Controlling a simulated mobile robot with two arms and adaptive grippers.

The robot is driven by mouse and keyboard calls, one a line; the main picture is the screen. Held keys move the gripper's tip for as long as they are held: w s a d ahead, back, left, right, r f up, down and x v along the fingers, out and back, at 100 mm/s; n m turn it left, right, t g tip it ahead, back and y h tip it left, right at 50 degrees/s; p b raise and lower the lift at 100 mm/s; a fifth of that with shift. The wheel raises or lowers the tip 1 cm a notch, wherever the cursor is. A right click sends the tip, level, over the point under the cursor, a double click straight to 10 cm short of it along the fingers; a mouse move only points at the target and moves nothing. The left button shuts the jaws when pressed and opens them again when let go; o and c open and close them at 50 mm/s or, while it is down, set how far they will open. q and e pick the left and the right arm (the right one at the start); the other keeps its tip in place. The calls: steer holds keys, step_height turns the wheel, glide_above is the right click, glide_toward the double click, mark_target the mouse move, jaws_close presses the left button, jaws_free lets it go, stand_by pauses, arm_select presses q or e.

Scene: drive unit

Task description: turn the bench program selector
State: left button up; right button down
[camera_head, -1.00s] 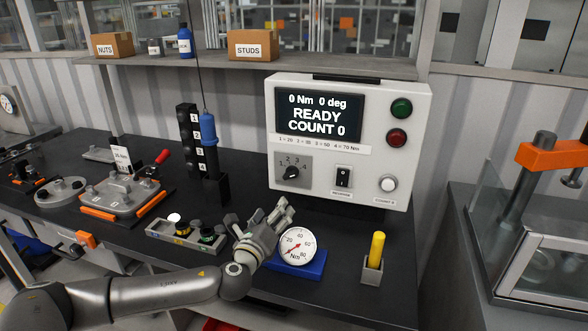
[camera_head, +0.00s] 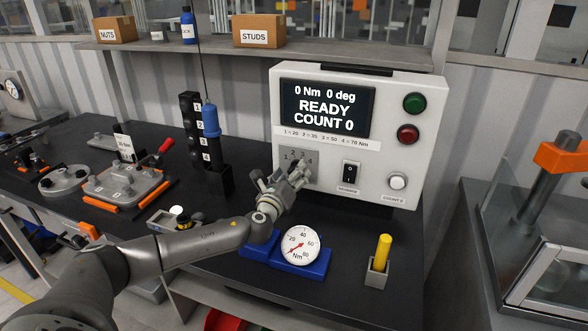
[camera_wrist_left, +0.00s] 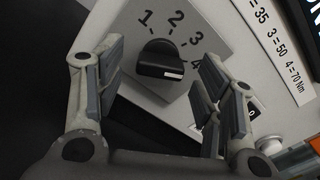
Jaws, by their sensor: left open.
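The program selector is a black knob (camera_wrist_left: 160,62) on a grey plate (camera_wrist_left: 135,45) marked 1 to 4. A small white mark shows near the knob's lower right edge in the left wrist view. My left gripper (camera_head: 294,174) is open in front of the selector plate on the white control unit (camera_head: 430,120). In the left wrist view its fingers stand on either side of the knob, apart from it as far as I can see. In the head view the gripper hides the knob. The display (camera_head: 327,107) reads 0 Nm, 0 deg, READY, COUNT 0. My right gripper is not in view.
A black rocker switch (camera_head: 349,173), a white button (camera_head: 397,181), and green (camera_head: 414,103) and red (camera_head: 408,134) buttons are right of the selector. A dial gauge (camera_head: 299,246) and a yellow-handled piece (camera_head: 383,250) stand below. A black rack (camera_head: 191,130) stands left.

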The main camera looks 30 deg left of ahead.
arm_select(q)
steer(key=shift+x, duration=1.2)
steer(key=shift+c, duration=0.5)
steer(key=c, duration=0.9)
steer(key=shift+c, duration=0.2)
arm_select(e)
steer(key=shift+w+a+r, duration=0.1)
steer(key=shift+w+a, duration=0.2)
